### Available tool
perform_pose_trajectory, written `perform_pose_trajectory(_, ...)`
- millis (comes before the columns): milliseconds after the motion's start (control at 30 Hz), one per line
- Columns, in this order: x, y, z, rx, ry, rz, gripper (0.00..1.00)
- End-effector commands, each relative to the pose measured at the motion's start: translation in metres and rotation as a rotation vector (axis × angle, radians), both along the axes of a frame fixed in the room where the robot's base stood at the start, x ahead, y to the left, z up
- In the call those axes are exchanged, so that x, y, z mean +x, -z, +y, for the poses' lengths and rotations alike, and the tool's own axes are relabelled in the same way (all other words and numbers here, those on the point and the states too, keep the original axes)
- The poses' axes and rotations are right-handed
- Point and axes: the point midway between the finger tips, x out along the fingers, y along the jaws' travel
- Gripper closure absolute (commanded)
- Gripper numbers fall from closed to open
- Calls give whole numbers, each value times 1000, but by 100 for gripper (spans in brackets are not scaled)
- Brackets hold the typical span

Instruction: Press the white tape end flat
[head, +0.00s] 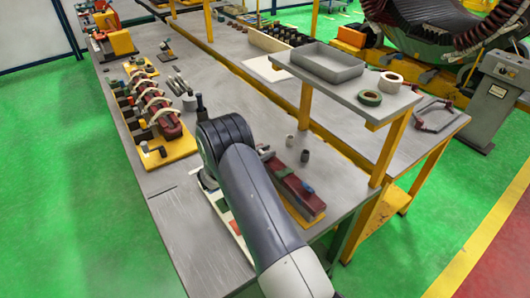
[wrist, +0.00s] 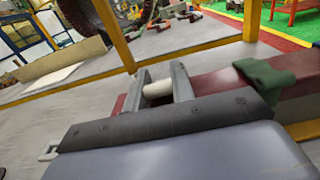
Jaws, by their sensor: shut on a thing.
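In the wrist view my gripper (wrist: 162,84) has its two grey fingers on either side of a short, rounded white piece, which looks like the white tape (wrist: 157,89). The fingers are shut on it. The white piece sits at the dark red bar (wrist: 215,84), which runs behind the fingers. I cannot tell whether the tape end lies flat. In the head view the red bar (head: 297,193) lies on a yellow board on the bench, and my arm hides most of the gripper and the tape.
A raised shelf (head: 345,88) with a grey tray and tape rolls stands behind. A yellow board of taped coils (head: 172,150) lies left. Bare bench (head: 185,225) shows front left.

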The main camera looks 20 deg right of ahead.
Motion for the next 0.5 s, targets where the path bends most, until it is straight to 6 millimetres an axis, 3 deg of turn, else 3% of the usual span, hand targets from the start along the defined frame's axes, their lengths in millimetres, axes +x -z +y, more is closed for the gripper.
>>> perform_pose_trajectory(500, 0, 7, 2, -109, 0, -21, 99)
